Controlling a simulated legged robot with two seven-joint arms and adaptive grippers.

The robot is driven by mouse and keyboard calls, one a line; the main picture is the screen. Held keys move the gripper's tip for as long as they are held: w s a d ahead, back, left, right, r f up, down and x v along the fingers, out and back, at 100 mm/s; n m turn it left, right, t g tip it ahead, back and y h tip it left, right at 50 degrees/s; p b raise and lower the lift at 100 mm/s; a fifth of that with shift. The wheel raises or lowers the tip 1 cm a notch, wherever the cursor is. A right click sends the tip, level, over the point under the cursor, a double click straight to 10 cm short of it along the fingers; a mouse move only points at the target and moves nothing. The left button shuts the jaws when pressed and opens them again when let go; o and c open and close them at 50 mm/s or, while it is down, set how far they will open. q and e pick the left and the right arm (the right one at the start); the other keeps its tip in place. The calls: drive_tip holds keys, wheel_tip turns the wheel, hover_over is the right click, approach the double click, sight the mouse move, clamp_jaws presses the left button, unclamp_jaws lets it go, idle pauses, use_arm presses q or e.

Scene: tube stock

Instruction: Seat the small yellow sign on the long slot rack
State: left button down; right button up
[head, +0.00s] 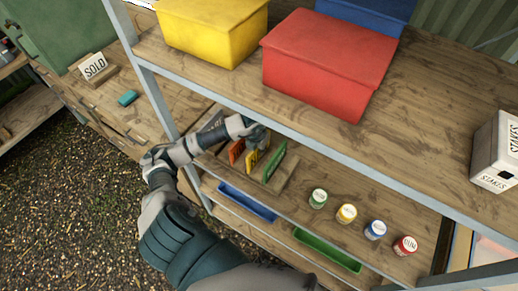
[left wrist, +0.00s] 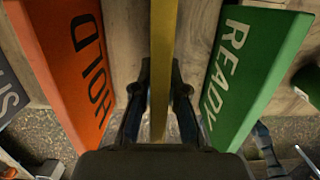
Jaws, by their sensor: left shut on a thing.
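The small yellow sign (head: 252,161) stands upright between an orange sign (head: 236,152) and a green sign (head: 275,161) on the middle shelf. My left gripper (head: 259,141) is shut on its upper part. In the left wrist view the yellow sign (left wrist: 162,60) shows edge-on between my left fingers (left wrist: 159,105). The orange HOLD sign (left wrist: 75,60) and green READY sign (left wrist: 250,65) flank it, apart from the fingers. The wooden slot rack (head: 283,183) shows at the green sign's foot. Whether the yellow sign's lower edge is in a slot is hidden. My right gripper is not in view.
Several small jars (head: 347,213) stand right of the rack. A blue tray (head: 246,202) and green tray (head: 327,250) lie lower. The upper shelf, with yellow (head: 210,30) and red (head: 328,62) boxes, overhangs my gripper. A grey post (head: 150,75) stands left.

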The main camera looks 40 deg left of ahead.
use_arm(q)
drive_tip(key=shift+a+f, duration=0.1)
drive_tip(key=shift+f, duration=0.05)
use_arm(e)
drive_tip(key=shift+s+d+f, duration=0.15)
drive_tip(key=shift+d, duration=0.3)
use_arm(q)
drive_tip(key=shift+a+f, duration=0.1)
drive_tip(key=shift+b, duration=0.35)
drive_tip(key=c, duration=1.1)
unclamp_jaws()
drive_tip(key=shift+c, duration=0.2)
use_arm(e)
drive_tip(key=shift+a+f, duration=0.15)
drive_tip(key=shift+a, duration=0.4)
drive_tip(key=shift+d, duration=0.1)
